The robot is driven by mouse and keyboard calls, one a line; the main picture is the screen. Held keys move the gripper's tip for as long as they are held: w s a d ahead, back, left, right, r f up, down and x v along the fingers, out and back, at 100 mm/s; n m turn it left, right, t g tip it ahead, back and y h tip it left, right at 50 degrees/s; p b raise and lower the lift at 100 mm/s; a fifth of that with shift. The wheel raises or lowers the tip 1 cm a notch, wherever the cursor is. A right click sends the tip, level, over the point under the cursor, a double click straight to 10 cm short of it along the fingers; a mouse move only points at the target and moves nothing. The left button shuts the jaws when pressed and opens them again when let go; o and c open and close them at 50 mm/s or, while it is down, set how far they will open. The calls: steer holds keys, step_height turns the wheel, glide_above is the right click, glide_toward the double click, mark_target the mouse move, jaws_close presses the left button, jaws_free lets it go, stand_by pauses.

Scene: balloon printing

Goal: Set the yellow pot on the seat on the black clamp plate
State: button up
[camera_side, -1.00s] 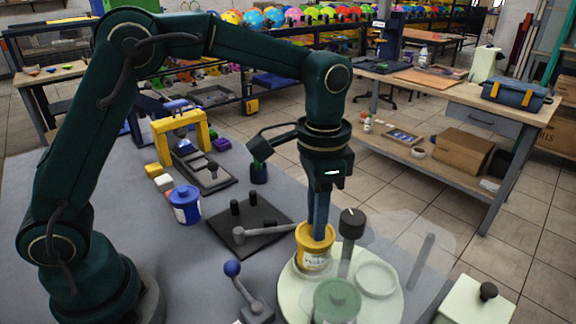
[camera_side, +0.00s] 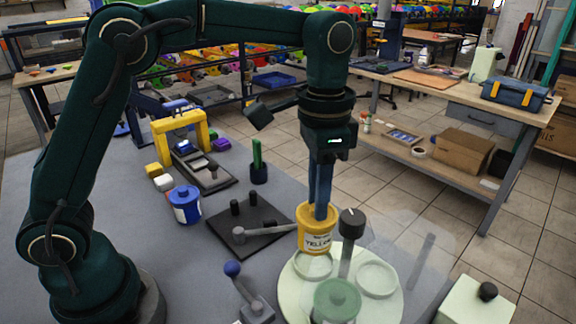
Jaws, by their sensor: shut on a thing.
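The yellow pot (camera_side: 316,237), with a white label, hangs upright in my gripper (camera_side: 322,207). The gripper's blue fingers are shut on the pot from above. The pot is a little above a pale ring (camera_side: 312,265) on the round pale green plate (camera_side: 300,296). The black clamp plate (camera_side: 232,238) lies flat on the grey table to the left of the pot. It carries two short black posts and a grey lever (camera_side: 270,231) whose arm reaches toward the pot. I cannot make out the seat itself clearly.
A green lidded pot (camera_side: 337,299) and an empty ring (camera_side: 376,279) share the round plate. A dark-topped post (camera_side: 350,232) stands close right of the held pot, near a clear panel. A blue pot (camera_side: 186,204) and blue-knobbed lever (camera_side: 233,270) stand left.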

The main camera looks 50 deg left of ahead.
steer(key=shift+r, duration=1.05)
steer(key=a, duration=1.8)
steer(key=shift+f, duration=0.1)
stand_by(0.5)
step_height(320, 180, down, 6)
steer(key=shift+f, duration=0.25)
stand_by(0.8)
steer(key=shift+f, duration=0.95)
stand_by(1.5)
steer(key=o, duration=0.8)
steer(key=shift+o, duration=0.2)
steer(key=shift+r, duration=0.1)
